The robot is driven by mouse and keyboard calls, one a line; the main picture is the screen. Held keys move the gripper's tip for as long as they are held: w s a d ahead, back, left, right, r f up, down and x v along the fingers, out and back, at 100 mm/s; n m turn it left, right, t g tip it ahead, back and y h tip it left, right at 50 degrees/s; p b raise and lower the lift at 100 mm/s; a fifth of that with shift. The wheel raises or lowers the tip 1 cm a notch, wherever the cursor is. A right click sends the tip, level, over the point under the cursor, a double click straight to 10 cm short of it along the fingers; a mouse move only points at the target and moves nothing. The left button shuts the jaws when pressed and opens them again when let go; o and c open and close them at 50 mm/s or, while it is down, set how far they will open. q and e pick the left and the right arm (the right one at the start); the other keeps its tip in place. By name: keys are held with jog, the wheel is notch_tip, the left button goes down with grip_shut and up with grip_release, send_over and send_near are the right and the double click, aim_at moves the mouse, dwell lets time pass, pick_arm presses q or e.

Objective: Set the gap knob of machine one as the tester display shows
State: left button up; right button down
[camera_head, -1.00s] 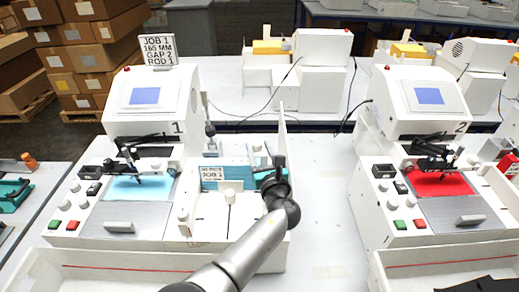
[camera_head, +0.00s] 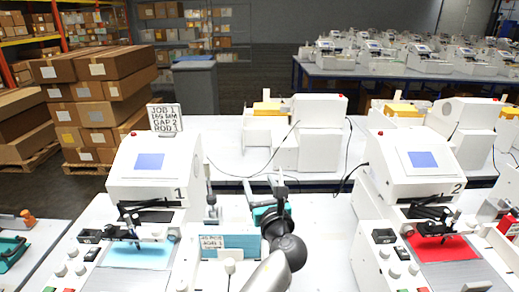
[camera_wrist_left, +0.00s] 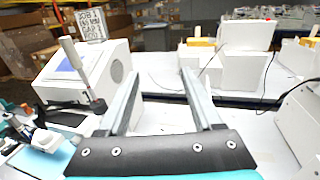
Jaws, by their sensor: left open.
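Machine one (camera_head: 150,175) is a white box with a blue screen (camera_head: 150,161) and the number 1. Several round white knobs (camera_head: 62,270) sit on its left front panel; I cannot tell which is the gap knob. A sign (camera_head: 164,118) above it reads JOB 1, 165 MM, GAP 2, ROD 1, and shows partly in the left wrist view (camera_wrist_left: 92,25). I cannot make out which thing is the tester display. My left gripper (camera_head: 277,182) is raised right of machine one, open and empty; its two fingers (camera_wrist_left: 160,78) stand apart in the wrist view. My right gripper is not in view.
Machine two (camera_head: 415,170), with a red sheet, stands to the right. An upright rod (camera_head: 209,190) stands beside machine one. A teal-fronted part with a small card (camera_head: 211,242) is near my left arm.

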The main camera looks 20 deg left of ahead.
pick_arm(q)
notch_tip(320, 180, up, 9)
jog(key=p, duration=0.1)
jog(key=shift+f, duration=0.15)
